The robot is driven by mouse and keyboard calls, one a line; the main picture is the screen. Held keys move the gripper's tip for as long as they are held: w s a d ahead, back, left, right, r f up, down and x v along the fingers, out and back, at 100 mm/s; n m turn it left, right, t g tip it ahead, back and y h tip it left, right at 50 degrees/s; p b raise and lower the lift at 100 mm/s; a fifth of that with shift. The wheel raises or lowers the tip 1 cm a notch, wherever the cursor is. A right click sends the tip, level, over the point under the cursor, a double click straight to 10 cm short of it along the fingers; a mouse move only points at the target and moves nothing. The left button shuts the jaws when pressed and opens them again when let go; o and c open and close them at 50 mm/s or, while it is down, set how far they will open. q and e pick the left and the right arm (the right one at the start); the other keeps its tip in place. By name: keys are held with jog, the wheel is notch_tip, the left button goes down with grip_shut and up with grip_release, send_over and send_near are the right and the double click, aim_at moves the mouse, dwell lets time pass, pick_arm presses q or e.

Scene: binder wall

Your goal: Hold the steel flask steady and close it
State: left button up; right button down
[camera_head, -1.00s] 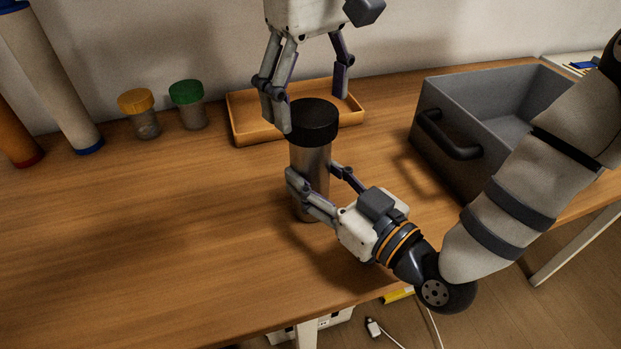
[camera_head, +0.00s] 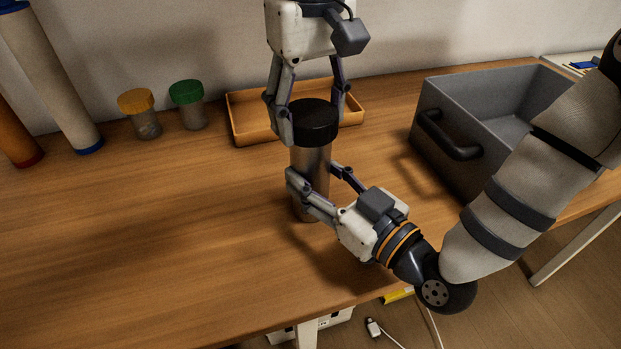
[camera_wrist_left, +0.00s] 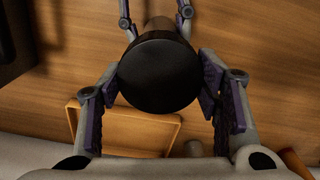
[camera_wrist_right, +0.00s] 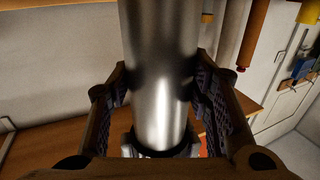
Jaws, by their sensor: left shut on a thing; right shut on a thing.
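The steel flask (camera_head: 311,162) stands upright on the wooden table, with its black lid (camera_head: 314,118) on top. The lid fills the middle of the left wrist view (camera_wrist_left: 158,75). My left gripper (camera_head: 312,124) comes from above and is shut on the lid, one finger on each side. My right gripper (camera_head: 316,180) comes from the front right and is shut on the flask's body. The shiny body also shows between the right gripper's pads in the right wrist view (camera_wrist_right: 162,75). Whether a gap lies under the lid cannot be told.
An orange tray (camera_head: 240,128) lies behind the flask. A grey bin (camera_head: 462,175) with a dark handle stands to the right. Jars with a yellow lid (camera_head: 136,101) and a green lid (camera_head: 186,91) stand at the back left, near tall tubes (camera_head: 52,82). The left tabletop is clear.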

pick_arm(q)
jog(key=m, duration=0.6)
jog(key=shift+m, duration=0.3)
jog(key=m, duration=1.4)
jog(key=shift+f+m, duration=0.1)
jog(key=shift+m, duration=0.3)
jog(key=m, duration=0.7)
jog(key=shift+m, duration=0.3)
jog(key=o, duration=1.3)
